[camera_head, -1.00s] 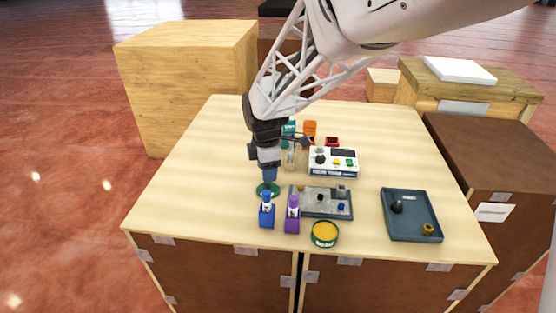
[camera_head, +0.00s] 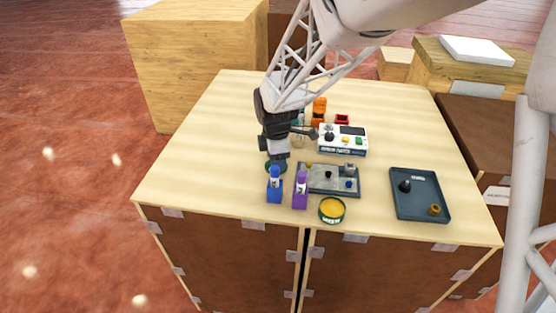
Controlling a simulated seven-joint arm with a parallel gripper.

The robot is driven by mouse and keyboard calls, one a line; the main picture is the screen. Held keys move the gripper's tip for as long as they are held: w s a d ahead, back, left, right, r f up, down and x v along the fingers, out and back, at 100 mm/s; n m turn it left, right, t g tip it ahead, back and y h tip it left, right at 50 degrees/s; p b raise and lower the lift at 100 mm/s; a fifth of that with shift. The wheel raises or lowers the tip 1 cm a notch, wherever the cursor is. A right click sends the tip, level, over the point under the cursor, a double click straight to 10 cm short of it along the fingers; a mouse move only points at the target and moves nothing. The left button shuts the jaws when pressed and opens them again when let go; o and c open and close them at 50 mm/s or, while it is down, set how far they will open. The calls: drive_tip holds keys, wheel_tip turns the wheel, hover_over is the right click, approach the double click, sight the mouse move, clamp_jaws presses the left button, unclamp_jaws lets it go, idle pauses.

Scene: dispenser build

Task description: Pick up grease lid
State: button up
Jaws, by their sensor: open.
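The grease lid, a dark green disc (camera_head: 268,168), lies on the table behind the blue bottle, mostly hidden by my gripper and the bottle. My gripper (camera_head: 276,158) points down right over the lid, with its tip at or just above it. It is open; I cannot tell whether the fingers are around the lid. The open grease tin (camera_head: 332,210), green with yellow grease inside, stands at the table's front.
A blue bottle (camera_head: 275,188) and a purple bottle (camera_head: 300,192) stand close in front of my gripper. A grey fixture plate (camera_head: 330,181), a white control box (camera_head: 343,140) and a dark tray (camera_head: 419,196) are to the right. The table's left part is clear.

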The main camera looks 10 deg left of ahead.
drive_tip(key=shift+c, duration=0.5)
clamp_jaws()
drive_tip(key=shift+r, duration=0.2)
wheel_tip(320, 180, up, 10)
drive_tip(key=shift+f, duration=0.15)
idle(0.5)
idle(0.5)
